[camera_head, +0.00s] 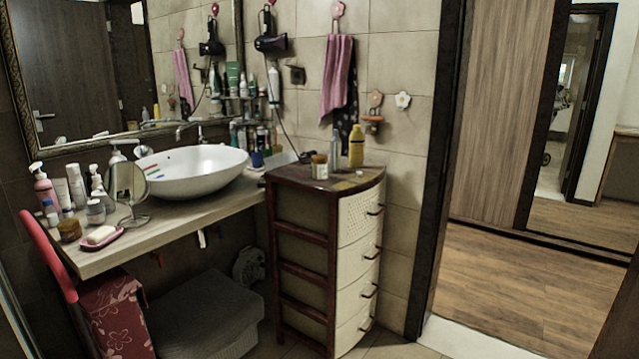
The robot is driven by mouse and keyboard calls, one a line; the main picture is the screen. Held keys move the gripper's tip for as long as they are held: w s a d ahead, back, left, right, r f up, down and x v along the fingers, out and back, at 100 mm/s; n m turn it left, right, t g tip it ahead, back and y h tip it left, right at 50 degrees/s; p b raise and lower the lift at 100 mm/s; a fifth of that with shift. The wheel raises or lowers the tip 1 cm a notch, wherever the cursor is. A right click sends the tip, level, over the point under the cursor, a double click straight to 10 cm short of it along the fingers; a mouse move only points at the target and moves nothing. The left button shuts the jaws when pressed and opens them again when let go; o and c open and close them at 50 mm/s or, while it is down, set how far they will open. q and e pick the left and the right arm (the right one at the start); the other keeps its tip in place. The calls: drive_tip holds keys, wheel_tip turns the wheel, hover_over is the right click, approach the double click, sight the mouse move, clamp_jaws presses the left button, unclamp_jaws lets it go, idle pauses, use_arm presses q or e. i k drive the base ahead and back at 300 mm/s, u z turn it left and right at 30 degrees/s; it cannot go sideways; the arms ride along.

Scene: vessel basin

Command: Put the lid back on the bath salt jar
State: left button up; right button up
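A small jar (319,167) with a pale body and a darker, brownish top and base stands upright on the top of the wooden cabinet (285,174). It may be the bath salt jar, but I cannot read a label or tell whether its top is open. A small flat pale object (359,173) lies to its right on the cabinet top; it may be the lid, but it is too small to tell. An amber jar (69,230) and a white jar (96,211) stand at the left end of the counter. Neither gripper is in view.
A yellow bottle (356,146) and a clear bottle (333,153) stand behind the jar. The white basin (192,172) sits on the counter (180,215) to the left. A grey box (205,315) is below the counter. The doorway floor (510,285) is clear.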

sight(318, 170)
drive_tip(key=z, duration=0.3)
drive_tip(key=i, duration=0.35)
drive_tip(key=z, duration=0.65)
drive_tip(key=i, duration=1.1)
drive_tip(key=u, duration=0.75)
drive_tip(key=i, duration=0.85)
drive_tip(key=u, duration=0.8)
